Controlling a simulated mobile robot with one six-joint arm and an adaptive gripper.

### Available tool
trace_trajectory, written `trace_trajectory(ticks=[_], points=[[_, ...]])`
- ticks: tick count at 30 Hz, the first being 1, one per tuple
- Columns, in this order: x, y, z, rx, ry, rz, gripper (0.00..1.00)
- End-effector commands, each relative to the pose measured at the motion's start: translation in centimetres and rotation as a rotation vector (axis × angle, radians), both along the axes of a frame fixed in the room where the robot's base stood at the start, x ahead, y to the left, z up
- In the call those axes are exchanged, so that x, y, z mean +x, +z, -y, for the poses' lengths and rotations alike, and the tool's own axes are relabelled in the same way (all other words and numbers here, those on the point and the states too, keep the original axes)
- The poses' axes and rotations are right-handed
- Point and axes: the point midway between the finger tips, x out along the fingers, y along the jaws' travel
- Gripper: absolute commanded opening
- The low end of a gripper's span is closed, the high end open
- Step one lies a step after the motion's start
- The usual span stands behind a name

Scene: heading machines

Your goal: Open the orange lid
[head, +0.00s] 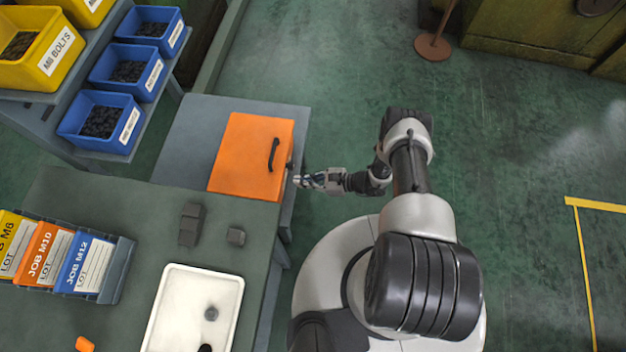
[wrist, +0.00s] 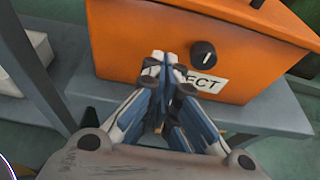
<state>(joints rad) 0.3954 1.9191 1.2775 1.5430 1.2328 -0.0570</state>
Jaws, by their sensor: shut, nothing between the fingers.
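The orange lid (head: 251,155) is the top of an orange box on a grey stand (head: 185,135) in the head view; it lies flat and looks closed. A dark handle (head: 273,154) is on its right part. The wrist view shows the box's orange front (wrist: 135,45) with a black knob (wrist: 203,54) and a white label (wrist: 210,84) partly hidden, ending in "ECT". My gripper (head: 301,181) is at the box's right side, near its lower right corner. In the wrist view its fingertips (wrist: 165,62) are together and empty, in front of the orange face; I cannot tell whether they touch it.
A grey bench with a white tray (head: 173,291), dark blocks (head: 190,224) and job bins (head: 88,266) is below the box. A rack of blue bins (head: 112,105) stands at upper left.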

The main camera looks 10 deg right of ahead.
Motion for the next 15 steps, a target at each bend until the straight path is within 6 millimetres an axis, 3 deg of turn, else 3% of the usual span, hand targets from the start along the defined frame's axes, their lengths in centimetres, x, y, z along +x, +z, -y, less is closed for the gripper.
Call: trace_trajectory(ticks=[6, 9, 15], points=[[1.4, -1.3, -4.0, -0.001, 0.004, 0.002, 0.0], [1.4, 1.0, -3.6, -0.001, 0.001, 0.002, 0.0], [1.3, 2.5, -3.6, 0.0, 0.0, 0.0, 0.0]])
